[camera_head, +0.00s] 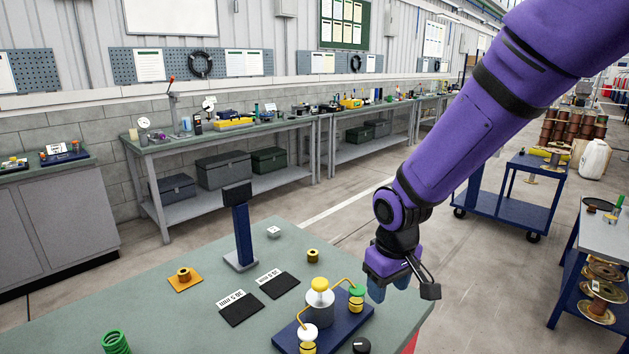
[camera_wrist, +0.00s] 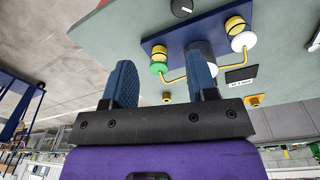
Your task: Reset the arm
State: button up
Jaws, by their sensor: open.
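My gripper (camera_head: 389,287) hangs at the right edge of the green-topped table, beside the spool carousel. In the wrist view, its two blue fingers (camera_wrist: 160,62) are spread apart with nothing held between them. The carousel has a blue base (camera_head: 343,333), a grey hub (camera_head: 319,313) with a yellow knob, and bent yellow arms. A green-topped spool (camera_head: 356,297) sits at one arm's end, left of my gripper and apart from it. A white-and-yellow spool (camera_head: 307,340) is at the other arm's end. My finger partly hides the hub in the wrist view.
On the table (camera_head: 150,300) are a dark post (camera_head: 242,235), two black labelled pads (camera_head: 240,307), a small spool on an orange pad (camera_head: 184,280), another small spool (camera_head: 313,256), a white cube (camera_head: 274,232) and a green coil (camera_head: 115,342). A blue cart (camera_head: 515,207) stands behind right.

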jog(key=s+d+r+m+t, duration=0.2)
jog(key=s+d+r+m, duration=0.1)
jog(key=s+d+r, duration=0.5)
jog(key=s+d+r+m+t, duration=0.2)
jog(key=s+d+r+m, duration=0.1)
jog(key=s+d+r, duration=0.4)
jog(key=v, duration=0.7)
jog(key=shift+s+d, duration=0.35)
jog(key=shift+s, duration=0.1)
